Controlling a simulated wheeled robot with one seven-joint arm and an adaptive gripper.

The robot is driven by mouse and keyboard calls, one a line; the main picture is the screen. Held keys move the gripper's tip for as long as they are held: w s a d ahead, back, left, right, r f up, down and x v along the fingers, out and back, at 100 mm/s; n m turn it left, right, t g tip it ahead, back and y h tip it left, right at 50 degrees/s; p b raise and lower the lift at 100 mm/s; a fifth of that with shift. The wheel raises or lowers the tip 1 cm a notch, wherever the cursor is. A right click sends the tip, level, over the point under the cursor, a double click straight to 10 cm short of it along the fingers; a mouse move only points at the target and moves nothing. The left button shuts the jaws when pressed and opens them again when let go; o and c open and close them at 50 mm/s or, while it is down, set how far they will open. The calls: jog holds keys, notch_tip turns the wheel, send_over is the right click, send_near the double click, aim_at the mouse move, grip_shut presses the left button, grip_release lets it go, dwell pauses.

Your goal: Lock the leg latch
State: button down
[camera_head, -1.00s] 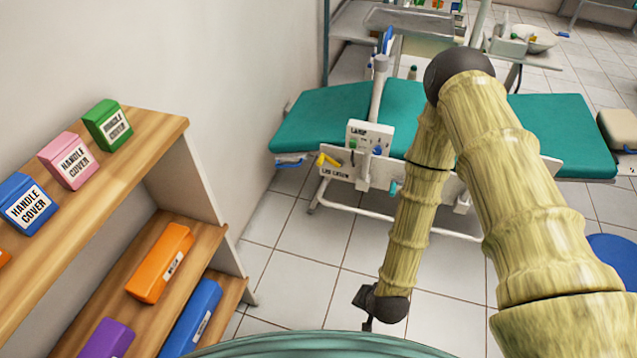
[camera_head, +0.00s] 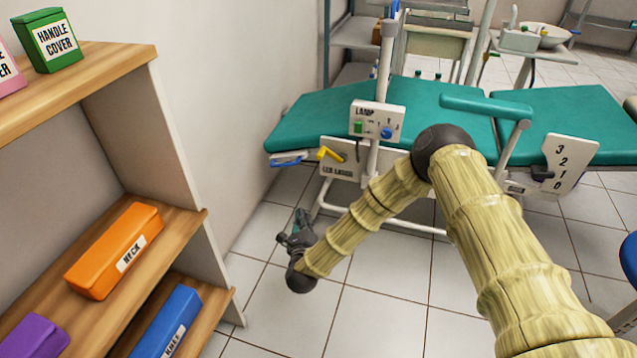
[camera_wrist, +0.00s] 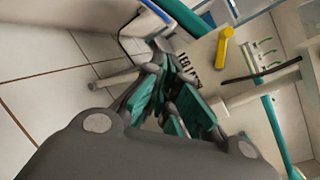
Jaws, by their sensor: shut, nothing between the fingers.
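The leg latch is a yellow lever (camera_head: 329,154) on a white panel (camera_head: 342,172) at the left end of the green dental chair (camera_head: 335,110). In the wrist view my gripper's teal fingers (camera_wrist: 172,80) cover part of the panel lettering.
A lamp control box (camera_head: 376,121) stands on a pole above the panel. A blue-edged part (camera_head: 288,159) juts out left of the lever. A wooden shelf (camera_head: 120,75) with boxes stands at the left. Tiled floor (camera_head: 375,310) is open in front of the chair.

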aim_at(332, 158)
jog(key=w+d+m+t+h+b, duration=0.1)
jog(key=w+m+t+h+b, duration=0.1)
jog(key=w+m+h+b, duration=0.5)
jog(key=m, duration=0.5)
jog(key=shift+w+d+r, duration=0.25)
jog(key=shift+d+r, duration=0.1)
jog(key=w+d+r+b, duration=0.3)
jog(key=w+r+b, duration=0.3)
jog(key=w, duration=0.3)
jog(key=shift+d+r, duration=0.15)
jog(key=shift+r, duration=0.05)
jog(key=shift+w+f+m+b, duration=0.1)
jog(key=shift+m+b, duration=0.2)
